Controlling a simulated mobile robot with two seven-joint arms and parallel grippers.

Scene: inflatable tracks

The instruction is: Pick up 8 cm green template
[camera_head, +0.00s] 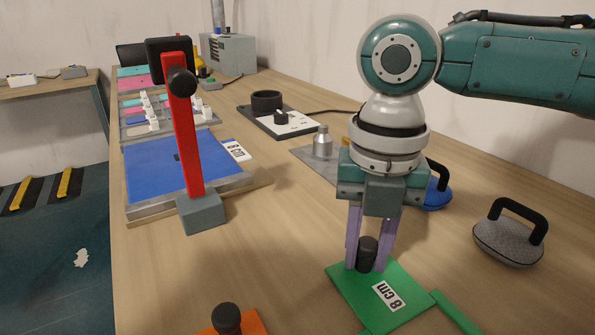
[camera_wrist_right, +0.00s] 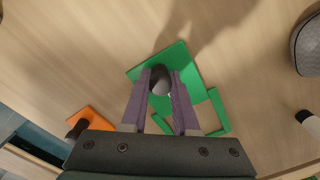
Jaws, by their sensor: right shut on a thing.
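The green template (camera_head: 360,299) is a flat green plate with a white "8 cm" label and a dark round knob (camera_head: 367,252). It lies near the front of the wooden table in the head view. It also shows in the right wrist view (camera_wrist_right: 190,58). My right gripper (camera_head: 369,262) points down over the plate, its two purple fingers shut on the knob. In the right wrist view the fingers (camera_wrist_right: 162,82) stand on either side of the knob. I cannot tell whether the plate is touching the table. My left gripper is not in view.
An orange template (camera_head: 256,322) with a dark knob lies at the front. A red lever on a grey block (camera_head: 202,213) stands at left beside a blue mat (camera_head: 150,172). A grey handled pad (camera_head: 508,243) and a blue one (camera_head: 437,192) are at right.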

